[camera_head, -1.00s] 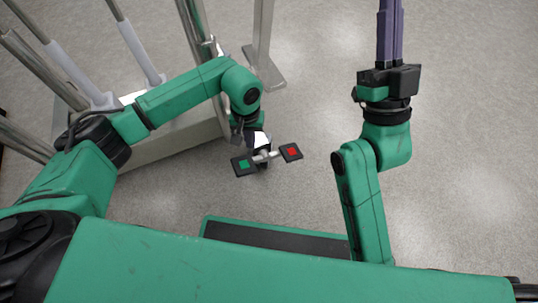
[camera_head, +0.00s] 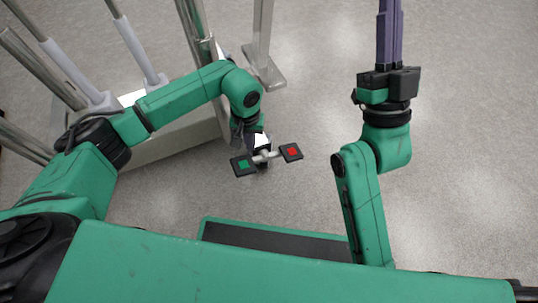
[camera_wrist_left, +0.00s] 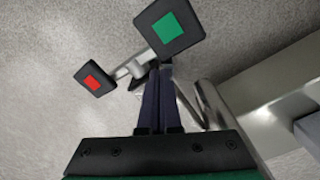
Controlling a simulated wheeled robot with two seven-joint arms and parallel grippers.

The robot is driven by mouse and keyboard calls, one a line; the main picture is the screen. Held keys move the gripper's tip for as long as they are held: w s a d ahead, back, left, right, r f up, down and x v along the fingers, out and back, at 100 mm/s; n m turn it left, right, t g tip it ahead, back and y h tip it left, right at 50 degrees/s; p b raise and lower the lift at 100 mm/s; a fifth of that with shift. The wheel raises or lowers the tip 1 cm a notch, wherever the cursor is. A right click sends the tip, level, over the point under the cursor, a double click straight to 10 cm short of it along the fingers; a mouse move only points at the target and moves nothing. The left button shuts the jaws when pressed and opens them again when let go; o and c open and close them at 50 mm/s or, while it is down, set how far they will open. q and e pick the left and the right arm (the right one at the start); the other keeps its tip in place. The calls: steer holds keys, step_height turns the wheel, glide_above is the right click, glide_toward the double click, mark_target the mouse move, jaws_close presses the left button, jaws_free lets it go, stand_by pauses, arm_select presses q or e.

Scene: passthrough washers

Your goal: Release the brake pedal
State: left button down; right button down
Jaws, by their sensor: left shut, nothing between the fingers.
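A pedal pair sits low beside the frame in the head view: a black pad with a green square (camera_head: 243,165) on the left and a black pad with a red square (camera_head: 291,152) on the right, joined by a light metal bar (camera_head: 266,156). The left wrist view shows the green pad (camera_wrist_left: 169,28) and the red pad (camera_wrist_left: 95,80). My left gripper (camera_wrist_left: 160,75) is shut and empty, its dark fingers reaching to the bar between the pads; I cannot tell whether they touch it. My right gripper (camera_head: 390,30) looks shut and empty, away from the pedals, its tips at the top edge.
A metal frame with posts (camera_head: 196,30) and a wide base (camera_head: 165,148) stands left of the pedals. A metal foot (camera_head: 264,72) is behind them. My own base is at the front. The grey floor (camera_head: 460,150) is clear on the right.

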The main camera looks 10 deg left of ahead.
arm_select(q)
steer(key=shift+f, duration=0.2)
steer(key=shift+r, duration=0.1)
step_height(320, 180, up, 7)
steer(key=p, duration=0.4)
steer(key=shift+p, duration=0.3)
stand_by(0.5)
